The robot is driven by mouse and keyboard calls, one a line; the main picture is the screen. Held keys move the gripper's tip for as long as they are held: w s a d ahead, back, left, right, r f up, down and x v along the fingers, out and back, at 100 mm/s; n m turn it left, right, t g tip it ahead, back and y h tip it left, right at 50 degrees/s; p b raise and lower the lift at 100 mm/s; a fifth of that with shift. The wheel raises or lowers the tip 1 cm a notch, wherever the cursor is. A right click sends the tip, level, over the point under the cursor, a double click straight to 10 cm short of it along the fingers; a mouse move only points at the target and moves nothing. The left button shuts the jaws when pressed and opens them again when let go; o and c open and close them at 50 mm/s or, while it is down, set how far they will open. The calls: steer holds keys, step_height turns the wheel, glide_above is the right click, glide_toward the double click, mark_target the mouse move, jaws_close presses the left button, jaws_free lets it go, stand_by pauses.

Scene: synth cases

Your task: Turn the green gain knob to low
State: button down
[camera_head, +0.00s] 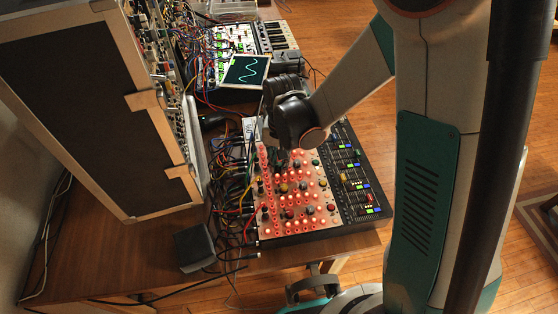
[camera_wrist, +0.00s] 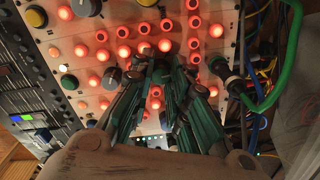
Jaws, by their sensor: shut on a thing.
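The copper-coloured synth panel (camera_head: 275,228) carries knobs and red-lit round buttons. My gripper (camera_head: 281,158) reaches down over its upper left part. In the wrist view my gripper (camera_wrist: 163,68) has its dark green fingers at the panel, shut around a small knob there. I cannot read any gain label.
Patch cables (camera_head: 228,165) crowd the panel's left side, and a thick green cable (camera_wrist: 278,85) loops near my gripper in the wrist view. A black slider mixer (camera_head: 352,170) adjoins the panel. A small oscilloscope screen (camera_head: 246,70) stands behind.

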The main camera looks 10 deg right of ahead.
mark_target(280, 163)
steer(key=n, duration=0.5)
steer(key=shift+n+b, duration=0.35)
steer(key=shift+n, duration=0.05)
steer(key=n, duration=0.5)
stand_by(0.4)
steer(key=c, duration=1.5)
jaws_free()
step_height(280, 163, up, 12)
steer(key=shift+w+d, duration=0.1)
steer(key=shift+w, duration=0.05)
